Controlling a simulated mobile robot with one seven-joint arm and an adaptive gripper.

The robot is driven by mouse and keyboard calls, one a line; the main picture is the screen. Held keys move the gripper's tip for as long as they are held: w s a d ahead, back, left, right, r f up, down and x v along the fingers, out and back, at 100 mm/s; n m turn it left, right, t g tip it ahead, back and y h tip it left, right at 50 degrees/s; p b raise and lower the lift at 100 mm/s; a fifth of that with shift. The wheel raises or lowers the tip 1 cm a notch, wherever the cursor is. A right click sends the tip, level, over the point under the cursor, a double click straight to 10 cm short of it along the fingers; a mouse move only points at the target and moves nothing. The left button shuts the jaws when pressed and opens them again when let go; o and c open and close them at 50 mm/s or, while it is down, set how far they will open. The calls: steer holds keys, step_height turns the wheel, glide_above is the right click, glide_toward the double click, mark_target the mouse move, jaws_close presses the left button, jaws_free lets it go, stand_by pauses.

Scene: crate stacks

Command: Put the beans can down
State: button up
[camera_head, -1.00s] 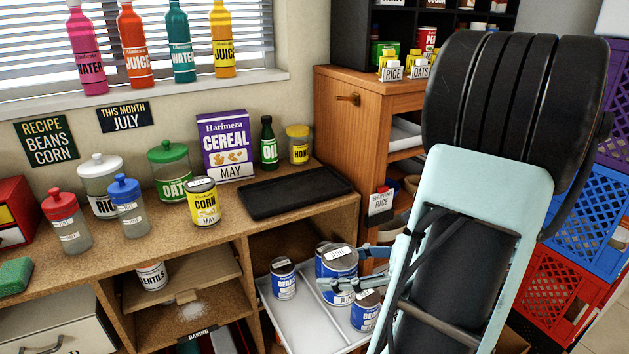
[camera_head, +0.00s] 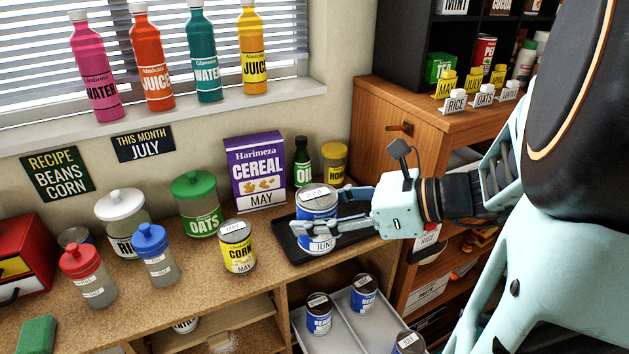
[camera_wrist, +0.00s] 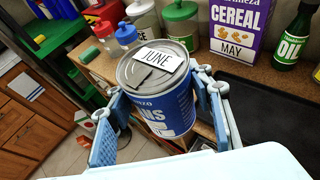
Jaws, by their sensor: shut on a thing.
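A blue beans can (camera_head: 315,206) with a JUNE label is held upright between the two fingers of my gripper (camera_head: 320,213). In the wrist view, the can (camera_wrist: 165,108) fills the space between the fingers (camera_wrist: 160,90), with a JUNE tag on its lid. In the head view the can overlaps the black tray (camera_head: 292,246) on the counter. The wrist view shows counter edge and floor behind the can, with the tray (camera_wrist: 262,112) to its right. I cannot tell its exact height above the tray. A yellow corn can (camera_head: 237,252) marked MAY stands left of the tray.
A purple cereal box (camera_head: 254,165), green oil bottle (camera_head: 302,160) and honey jar (camera_head: 333,160) stand behind the tray. Lidded jars stand on the left. Below, a white pull-out tray (camera_head: 340,318) holds smaller blue cans. A wooden cabinet (camera_head: 385,150) stands at right.

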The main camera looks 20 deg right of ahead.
steer(key=w+f, duration=0.3)
steer(key=w, duration=0.1)
steer(key=w+f+b, duration=0.1)
steer(key=w+f, duration=0.2)
steer(key=w, duration=0.2)
steer(key=w+f, duration=0.3)
steer(key=w, duration=0.2)
steer(key=shift+w+a+f+b, duration=0.2)
steer(key=shift+f+b, duration=0.1)
steer(key=shift+f, duration=0.1)
steer(key=shift+s+f, duration=0.1)
steer(key=shift+f, duration=1.3)
steer(key=shift+f+b, duration=0.1)
steer(key=shift+b, duration=0.2)
steer(key=o, duration=1.1)
steer(key=shift+f, duration=0.15)
steer(key=o, duration=0.5)
steer(key=shift+c, duration=0.2)
